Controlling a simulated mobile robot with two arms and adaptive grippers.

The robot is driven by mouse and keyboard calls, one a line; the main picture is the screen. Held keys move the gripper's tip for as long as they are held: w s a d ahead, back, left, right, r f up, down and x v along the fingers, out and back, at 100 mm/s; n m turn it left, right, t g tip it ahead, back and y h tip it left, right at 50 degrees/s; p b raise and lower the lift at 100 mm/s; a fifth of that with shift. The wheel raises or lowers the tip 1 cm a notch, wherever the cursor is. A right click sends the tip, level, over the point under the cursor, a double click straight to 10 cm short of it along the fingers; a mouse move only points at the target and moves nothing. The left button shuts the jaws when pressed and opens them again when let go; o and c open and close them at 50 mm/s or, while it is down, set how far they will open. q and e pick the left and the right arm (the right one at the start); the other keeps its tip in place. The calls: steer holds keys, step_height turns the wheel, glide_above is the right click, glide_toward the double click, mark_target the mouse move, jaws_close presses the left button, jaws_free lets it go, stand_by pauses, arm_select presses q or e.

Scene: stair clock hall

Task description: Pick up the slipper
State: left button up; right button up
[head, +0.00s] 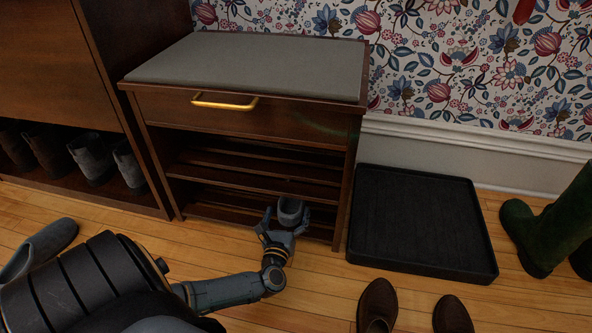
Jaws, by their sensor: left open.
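Another grey slipper (42,247) lies on the floor at the far left, partly behind my arm. My right gripper is not in view.
The dark wooden bench (235,119) has a grey cushion, a brass-handled drawer and slatted shelves. A black boot tray (420,222) lies right of it. Brown shoes (377,303) stand in front, green boots (535,235) at right. A cabinet with several shoes stands left.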

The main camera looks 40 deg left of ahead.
mark_target(290, 212)
arm_select(q)
steer(key=shift+b+x, duration=0.65)
steer(key=shift+x, duration=0.9)
steer(key=shift+c, duration=0.6)
steer(key=c, duration=1.2)
